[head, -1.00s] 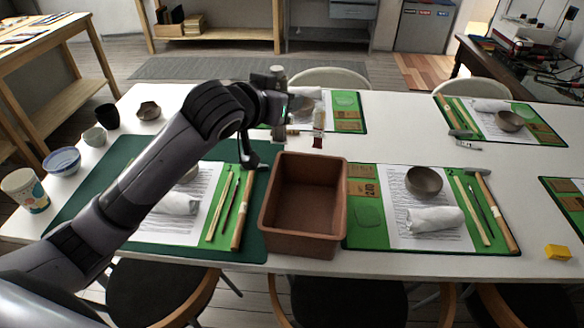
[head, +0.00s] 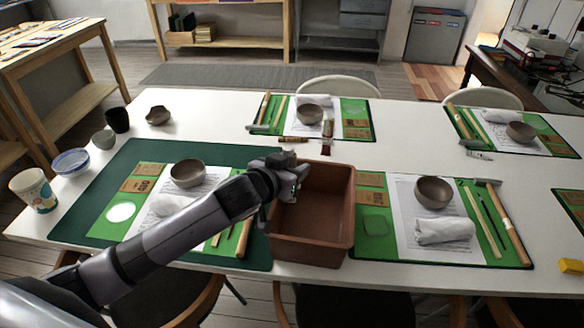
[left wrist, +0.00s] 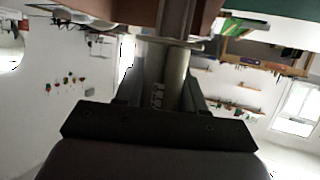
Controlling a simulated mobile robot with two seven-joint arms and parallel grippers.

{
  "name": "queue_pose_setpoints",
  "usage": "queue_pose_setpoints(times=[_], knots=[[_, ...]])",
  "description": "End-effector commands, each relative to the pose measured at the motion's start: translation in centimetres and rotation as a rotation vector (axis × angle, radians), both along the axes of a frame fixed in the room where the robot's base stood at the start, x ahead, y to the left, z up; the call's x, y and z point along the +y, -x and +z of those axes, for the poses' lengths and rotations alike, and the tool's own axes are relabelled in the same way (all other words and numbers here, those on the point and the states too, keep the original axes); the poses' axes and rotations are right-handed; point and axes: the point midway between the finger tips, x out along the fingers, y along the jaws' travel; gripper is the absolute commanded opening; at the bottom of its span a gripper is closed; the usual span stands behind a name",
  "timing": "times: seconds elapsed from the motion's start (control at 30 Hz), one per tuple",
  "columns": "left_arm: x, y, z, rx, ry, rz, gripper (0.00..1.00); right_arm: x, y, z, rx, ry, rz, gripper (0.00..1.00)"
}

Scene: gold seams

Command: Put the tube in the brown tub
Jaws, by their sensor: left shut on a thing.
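The brown tub (head: 345,215) stands open on the white table near its front edge, and its visible inside is empty. My left gripper (head: 294,178) is above the tub's left part, near its left rim. It is shut on the tube (left wrist: 165,75), a grey-beige cylinder with small lettering, seen between the fingers in the left wrist view. In the head view the tube is mostly hidden by the gripper. My right gripper is not in view.
Place settings with bowls (head: 434,192), rolled cloths (head: 445,229) and tools lie on green mats around the tub. A red-ended item (head: 327,137) and a brown stick (head: 293,139) lie behind it. Cups (head: 33,190) stand at the left.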

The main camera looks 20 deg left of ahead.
Motion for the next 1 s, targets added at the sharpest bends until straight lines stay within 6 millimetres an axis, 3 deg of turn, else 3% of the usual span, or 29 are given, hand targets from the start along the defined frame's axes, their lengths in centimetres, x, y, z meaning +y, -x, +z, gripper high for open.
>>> queue_pose_setpoints(times=[0.67,0.7,0.73,1.0], knots=[[0.0,0.0,-1.1,-0.001,0.0,0.0,0.09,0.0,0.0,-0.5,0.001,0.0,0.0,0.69],[0.0,0.0,-1.1,-0.001,0.0,0.0,0.52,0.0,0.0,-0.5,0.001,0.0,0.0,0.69],[0.0,0.0,-1.1,-0.001,0.0,0.0,0.62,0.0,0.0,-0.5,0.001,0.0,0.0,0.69],[0.0,0.0,-1.1,-0.001,0.0,0.0,0.65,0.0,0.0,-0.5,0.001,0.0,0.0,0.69]])
